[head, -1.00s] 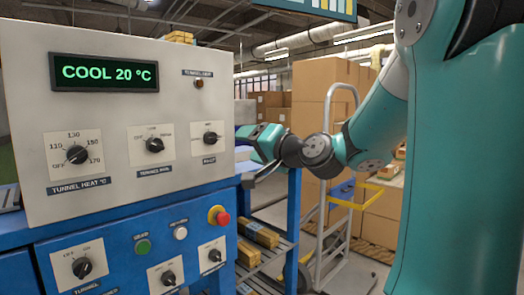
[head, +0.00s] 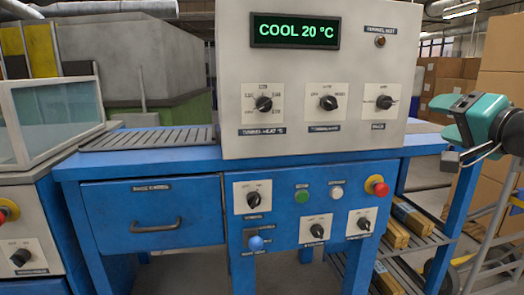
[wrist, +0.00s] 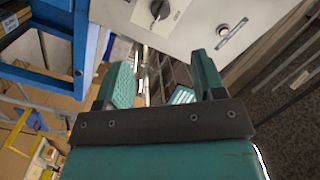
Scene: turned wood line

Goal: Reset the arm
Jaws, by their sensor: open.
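My gripper (head: 452,131) is at the right edge of the head view, beside the right end of the control cabinet. In the wrist view its two teal fingers (wrist: 163,82) stand apart with nothing between them. Most of my arm is outside the head view. The control cabinet (head: 235,80) has a lit display (head: 295,31) reading "COOL 20 °C". Below it are the tunnel heat knob (head: 264,104), a middle knob (head: 328,103) and a right knob (head: 384,102).
A blue bench (head: 140,170) has a drawer (head: 150,225) and a lower panel with a red stop button (head: 377,186). Timber pieces (head: 410,217) lie on a rack below right. A hand truck (head: 490,235) and cardboard boxes (head: 495,75) stand at the right.

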